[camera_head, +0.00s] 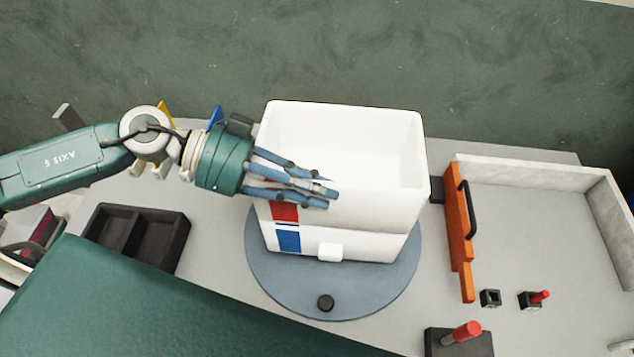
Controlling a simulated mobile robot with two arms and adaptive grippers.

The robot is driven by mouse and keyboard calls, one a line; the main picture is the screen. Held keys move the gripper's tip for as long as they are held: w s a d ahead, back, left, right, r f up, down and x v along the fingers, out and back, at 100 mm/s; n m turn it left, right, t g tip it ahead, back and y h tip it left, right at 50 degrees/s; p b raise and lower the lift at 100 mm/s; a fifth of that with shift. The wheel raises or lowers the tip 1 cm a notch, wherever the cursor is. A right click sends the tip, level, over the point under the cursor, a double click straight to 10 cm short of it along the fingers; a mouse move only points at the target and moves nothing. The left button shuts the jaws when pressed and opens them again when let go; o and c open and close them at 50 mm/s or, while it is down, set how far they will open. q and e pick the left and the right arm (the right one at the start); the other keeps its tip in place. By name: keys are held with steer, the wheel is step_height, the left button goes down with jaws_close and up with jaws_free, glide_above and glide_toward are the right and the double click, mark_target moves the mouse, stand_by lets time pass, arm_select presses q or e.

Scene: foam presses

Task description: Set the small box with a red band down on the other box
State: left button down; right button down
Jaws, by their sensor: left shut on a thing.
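The white open-topped box with a red band (375,206) is at the middle of the head view. Its red patch shows on the near left of its front. My left gripper (326,195) comes in from the left and is shut on this box, its fingers reaching over the left part. Directly below is the other white box (375,246), with a blue patch and a small white tab on its front. The two boxes look lined up, with a thin seam between them. I cannot tell whether they touch. My right gripper is not in view.
A black two-part tray (138,237) lies left. At right are an orange bar with a black handle (459,235), a pale low-walled frame (535,170) and red-tipped pins (461,333).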

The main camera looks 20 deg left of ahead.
mark_target(248, 179)
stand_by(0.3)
arm_select(q)
steer(key=c, duration=1.5)
jaws_free()
steer(key=shift+v, duration=5.95)
steer(key=shift+s+f, duration=0.1)
